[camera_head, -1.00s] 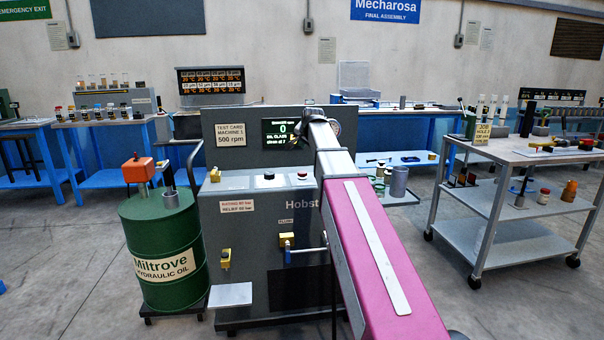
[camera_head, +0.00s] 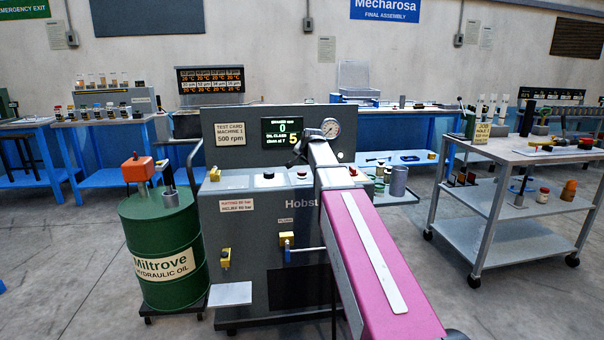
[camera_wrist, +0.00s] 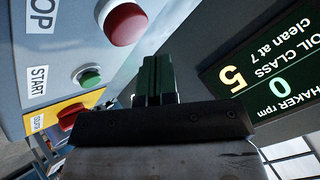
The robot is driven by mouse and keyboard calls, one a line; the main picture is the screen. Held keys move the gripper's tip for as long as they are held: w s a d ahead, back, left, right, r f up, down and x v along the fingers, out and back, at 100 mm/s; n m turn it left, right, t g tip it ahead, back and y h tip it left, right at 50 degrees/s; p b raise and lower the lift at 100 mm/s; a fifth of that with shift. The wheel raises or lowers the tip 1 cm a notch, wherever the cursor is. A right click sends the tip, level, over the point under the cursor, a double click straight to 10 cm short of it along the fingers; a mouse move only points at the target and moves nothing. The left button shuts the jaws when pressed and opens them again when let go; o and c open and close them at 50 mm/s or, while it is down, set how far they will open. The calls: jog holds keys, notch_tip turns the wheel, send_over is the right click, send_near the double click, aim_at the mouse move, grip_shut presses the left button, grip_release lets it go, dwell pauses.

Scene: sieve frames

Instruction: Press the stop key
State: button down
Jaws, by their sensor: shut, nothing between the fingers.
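The stop key is a big red round button (camera_wrist: 125,24) at the top of the wrist view, beside a label (camera_wrist: 42,12) of which "OP" shows. In the head view this red button (camera_head: 302,174) sits on the grey machine's sloped panel. My gripper (camera_wrist: 157,62) is shut and empty, its dark green fingers side by side. In the wrist view its tips appear just below and right of the red button, apart from it. In the head view my gripper (camera_head: 296,158) hangs a little above the panel, close to the button; the exact gap cannot be told.
A green START button (camera_wrist: 88,77) and another red button (camera_wrist: 70,116) on a yellow plate lie beside the stop key. A dark button (camera_head: 268,176) is to the left. The display (camera_head: 283,132) reads 0 and oil class 5. A gauge (camera_head: 331,128) is behind my arm.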

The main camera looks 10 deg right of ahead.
aim_at(303, 171)
jog(key=shift+f, duration=0.55)
jog(key=shift+f, duration=0.15)
dwell(1.6)
jog(key=shift+f, duration=0.25)
jog(key=shift+f, duration=0.45)
dwell(1.0)
jog(key=shift+r, duration=0.85)
jog(key=shift+r, duration=0.1)
jog(key=shift+r, duration=2.4)
